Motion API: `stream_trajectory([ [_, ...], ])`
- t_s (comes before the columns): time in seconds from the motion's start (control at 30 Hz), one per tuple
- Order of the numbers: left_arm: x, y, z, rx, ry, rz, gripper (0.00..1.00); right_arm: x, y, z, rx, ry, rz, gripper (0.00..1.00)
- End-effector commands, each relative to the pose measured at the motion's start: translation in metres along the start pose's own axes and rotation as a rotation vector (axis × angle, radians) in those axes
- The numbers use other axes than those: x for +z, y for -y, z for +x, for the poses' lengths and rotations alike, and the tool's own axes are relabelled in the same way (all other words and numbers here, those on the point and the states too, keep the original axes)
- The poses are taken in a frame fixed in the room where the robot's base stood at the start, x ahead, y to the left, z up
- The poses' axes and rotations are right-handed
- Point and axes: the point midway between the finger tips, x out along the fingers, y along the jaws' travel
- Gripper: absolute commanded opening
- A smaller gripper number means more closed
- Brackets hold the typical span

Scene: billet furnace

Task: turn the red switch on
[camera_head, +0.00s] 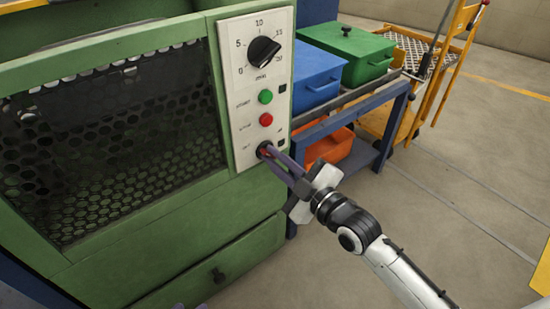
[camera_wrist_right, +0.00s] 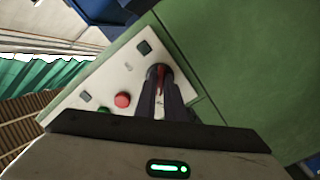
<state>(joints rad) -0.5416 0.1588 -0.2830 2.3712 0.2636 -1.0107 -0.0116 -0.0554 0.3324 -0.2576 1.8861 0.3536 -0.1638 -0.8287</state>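The red switch (camera_wrist_right: 160,74) is a small red lever on a round black base, low on the white control panel (camera_head: 243,137). In the head view, the switch (camera_head: 265,150) is mostly covered by my right gripper's fingertips. My right gripper (camera_head: 271,156) reaches it from the lower right, with one finger on each side of the lever. The wrist view shows the fingers (camera_wrist_right: 160,94) close together with the red lever between them, so the gripper looks shut on it. Two tips of my left gripper (camera_head: 190,306) just show, apart, at the bottom edge of the head view.
Above the switch are a red button (camera_head: 266,119), a green button (camera_head: 265,97) and a black timer dial (camera_head: 263,51). The green furnace (camera_head: 190,235) has a mesh window. Blue (camera_head: 318,76) and green (camera_head: 345,53) boxes stand on a bench behind; open floor lies right.

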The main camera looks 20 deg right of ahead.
Motion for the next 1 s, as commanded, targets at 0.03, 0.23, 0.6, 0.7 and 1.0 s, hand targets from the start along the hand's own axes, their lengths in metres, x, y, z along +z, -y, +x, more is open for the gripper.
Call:
stream_trajectory([
  [0.03,0.0,0.0,0.0,0.0,0.0,0.0,0.31,0.0,0.0,0.0,0.0,0.0,0.0,0.0],
  [0.23,-0.001,0.0,-0.001,-0.002,0.0,0.002,0.31,0.0,0.0,0.0,-0.001,0.0,0.007,0.0],
  [0.6,0.008,0.009,-0.005,-0.046,0.067,0.024,0.31,-0.003,-0.002,0.0,-0.003,0.002,0.169,0.0],
  [0.7,0.019,0.018,-0.002,-0.074,0.118,0.033,0.31,-0.003,-0.003,0.0,-0.003,0.002,0.253,0.0],
  [1.0,0.011,0.025,-0.022,-0.13,0.021,-0.017,0.31,-0.002,-0.002,0.0,-0.002,0.003,0.538,0.0],
])
